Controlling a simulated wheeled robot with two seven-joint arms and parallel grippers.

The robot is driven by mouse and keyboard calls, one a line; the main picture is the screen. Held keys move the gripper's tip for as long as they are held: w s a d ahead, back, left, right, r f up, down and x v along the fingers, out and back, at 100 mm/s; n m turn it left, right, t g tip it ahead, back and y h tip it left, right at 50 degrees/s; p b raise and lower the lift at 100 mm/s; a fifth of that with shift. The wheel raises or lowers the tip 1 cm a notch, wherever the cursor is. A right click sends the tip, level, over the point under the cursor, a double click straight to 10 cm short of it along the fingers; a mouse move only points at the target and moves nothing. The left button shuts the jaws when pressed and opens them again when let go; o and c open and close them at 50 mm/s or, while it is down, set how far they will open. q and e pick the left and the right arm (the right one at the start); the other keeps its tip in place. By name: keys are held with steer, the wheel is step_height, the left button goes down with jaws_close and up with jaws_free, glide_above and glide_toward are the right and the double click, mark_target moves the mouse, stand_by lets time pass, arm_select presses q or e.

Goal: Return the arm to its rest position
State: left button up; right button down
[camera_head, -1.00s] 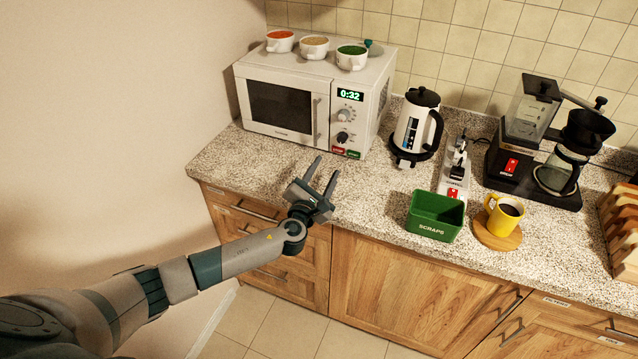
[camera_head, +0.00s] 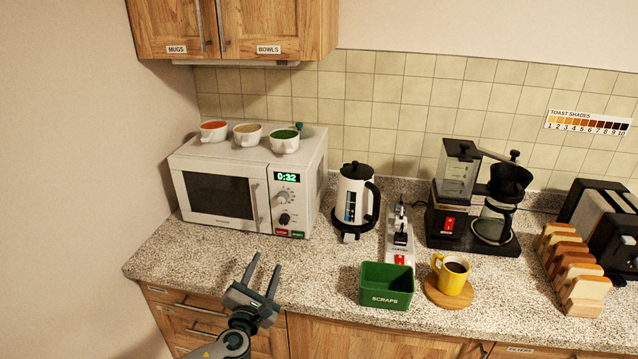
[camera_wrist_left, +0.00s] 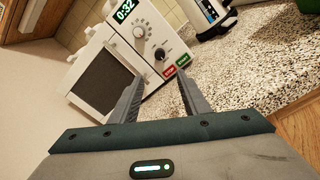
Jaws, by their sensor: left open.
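My left gripper (camera_head: 263,276) is open and empty. In the head view it is over the front edge of the counter, in front of the microwave and apart from it. In the left wrist view its two fingers (camera_wrist_left: 158,95) point toward the microwave (camera_wrist_left: 100,75), with nothing between them. The white microwave (camera_head: 222,200) stands at the left of the counter, door shut, its display reading 0:32. My right gripper is in neither view.
Three cups of red, tan and green contents (camera_head: 248,135) stand on the microwave. A kettle (camera_head: 352,205), green SCRAPS bin (camera_head: 386,298), yellow mug (camera_head: 449,281), coffee maker (camera_head: 455,235) and bread rack (camera_head: 585,306) stand to the right. The counter (camera_head: 210,262) before the microwave is clear. Cupboards (camera_head: 245,45) hang above.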

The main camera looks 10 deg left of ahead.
arm_select(q)
steer(key=shift+s+d+f+n, duration=0.15)
steer(key=shift+s+f+n, duration=0.3)
steer(key=shift+n, duration=0.35)
steer(key=s+f+n+g+y, duration=0.1)
steer(key=s+f+n+g, duration=0.35)
steer(key=s+n, duration=0.6)
steer(key=s+f+n+g+y, duration=0.25)
steer(key=s+f+n, duration=0.25)
steer(key=s+n, duration=0.55)
steer(key=s+d+f+n+g+h, duration=0.15)
steer(key=s+n+g, duration=0.25)
steer(key=s+n, duration=0.65)
steer(key=s+d+f+n+g+h, duration=0.1)
steer(key=s+n+g+h, duration=0.2)
steer(key=s+n, duration=0.75)
step_height(320, 180, down, 31)
steer(key=s+m+g+b, duration=0.2)
steer(key=s+m+b, duration=0.1)
steer(key=b, duration=0.2)
steer(key=s+a+f+b, duration=0.1)
steer(key=s+f+b, duration=0.1)
steer(key=s+f, duration=0.7)
steer(key=s+a+f+g+b, duration=0.1)
steer(key=s+a+f+b, duration=0.1)
steer(key=s+f, duration=0.7)
step_height(320, 180, down, 6)
steer(key=shift+s+f+y+b, duration=0.15)
steer(key=shift+s+y+b, duration=0.15)
steer(key=shift+s+b, duration=0.1)
